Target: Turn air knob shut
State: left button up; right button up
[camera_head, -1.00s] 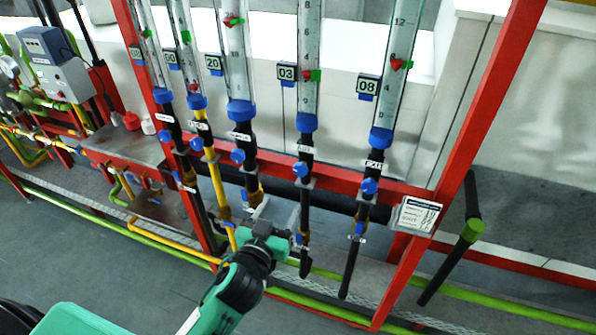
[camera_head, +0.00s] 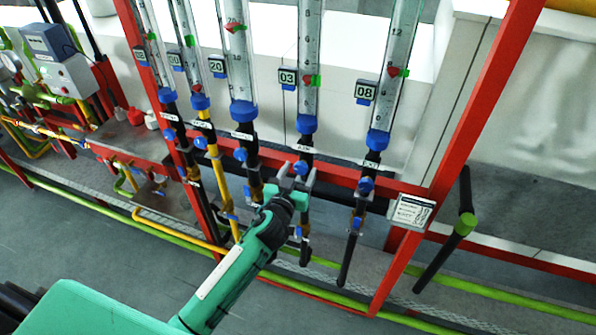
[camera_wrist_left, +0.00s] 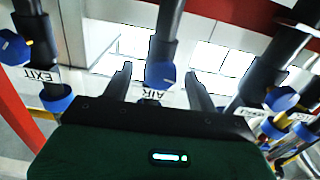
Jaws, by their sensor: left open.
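The air knob (camera_head: 301,168) is a small blue knob on the black pipe below the flow meter tagged 03. A white AIR label (camera_head: 303,148) sits just above it. In the left wrist view, the blue knob (camera_wrist_left: 161,75) shows near the centre, with the upside-down AIR label close below it. My left gripper (camera_head: 297,172) is open at this pipe. In the wrist view its fingers (camera_wrist_left: 160,85) stand on either side of the knob, with visible gaps. Contact cannot be made out. My right gripper is in neither view.
The EXIT pipe's blue knob (camera_head: 366,184) is to the right. Another blue knob (camera_head: 240,154) is to the left. Clear flow meter tubes (camera_head: 310,60) rise above. A red frame post (camera_head: 470,130) and a small sign (camera_head: 411,210) stand at the right.

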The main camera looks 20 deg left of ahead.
pick_arm(q)
jog(key=c, duration=1)
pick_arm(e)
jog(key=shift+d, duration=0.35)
